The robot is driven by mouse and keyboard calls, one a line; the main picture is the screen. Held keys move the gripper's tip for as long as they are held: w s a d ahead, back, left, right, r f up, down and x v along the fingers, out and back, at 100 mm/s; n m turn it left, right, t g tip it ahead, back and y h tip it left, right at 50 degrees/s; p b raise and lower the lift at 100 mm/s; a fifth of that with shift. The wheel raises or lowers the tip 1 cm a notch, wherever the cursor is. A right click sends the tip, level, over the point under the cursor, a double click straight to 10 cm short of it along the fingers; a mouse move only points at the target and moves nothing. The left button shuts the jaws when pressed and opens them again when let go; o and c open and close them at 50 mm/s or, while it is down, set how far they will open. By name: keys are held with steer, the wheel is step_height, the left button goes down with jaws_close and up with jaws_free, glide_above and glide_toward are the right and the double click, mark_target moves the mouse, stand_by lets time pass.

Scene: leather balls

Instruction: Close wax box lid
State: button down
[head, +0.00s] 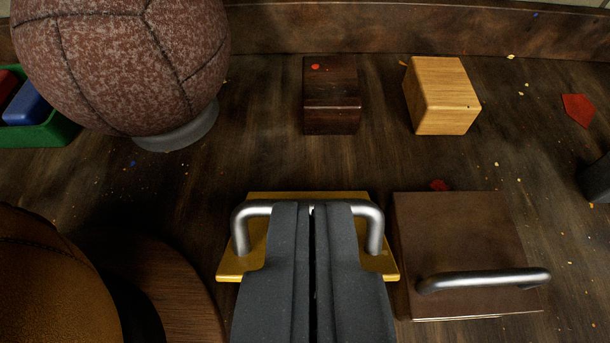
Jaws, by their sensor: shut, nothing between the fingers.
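A yellow lid or flat panel (240,262) with a silver bar handle (376,228) lies in the lower middle of the head view. A brown square lid or box top (455,235) with a similar handle (485,280) is just right of it. I cannot tell which belongs to the wax box. My gripper (312,207) is shut and empty. Its dark fingers overlap the middle of the yellow panel's handle, between its two posts, and hide part of the panel. I cannot tell whether they touch the handle.
A large brown leather ball (120,60) sits on a grey ring (182,132) beside a green tray (50,132). An orange-brown ball (45,280) is lower left. A dark block (331,95) and a light block (440,95) stand behind. A red chip (578,109) lies right.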

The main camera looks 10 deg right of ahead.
steer(key=shift+x, duration=5.05)
steer(key=shift+s+a+f+b, duration=0.25)
steer(key=shift+s+f, duration=0.45)
steer(key=shift+s, duration=0.05)
steer(key=shift+s+a+f+b, duration=0.2)
steer(key=shift+s+f+b, duration=0.05)
steer(key=shift+s+f, duration=0.45)
steer(key=shift+s, duration=0.1)
steer(key=shift+s+f+t+b, duration=0.2)
steer(key=shift+t+b, duration=0.1)
steer(key=shift+b, duration=0.1)
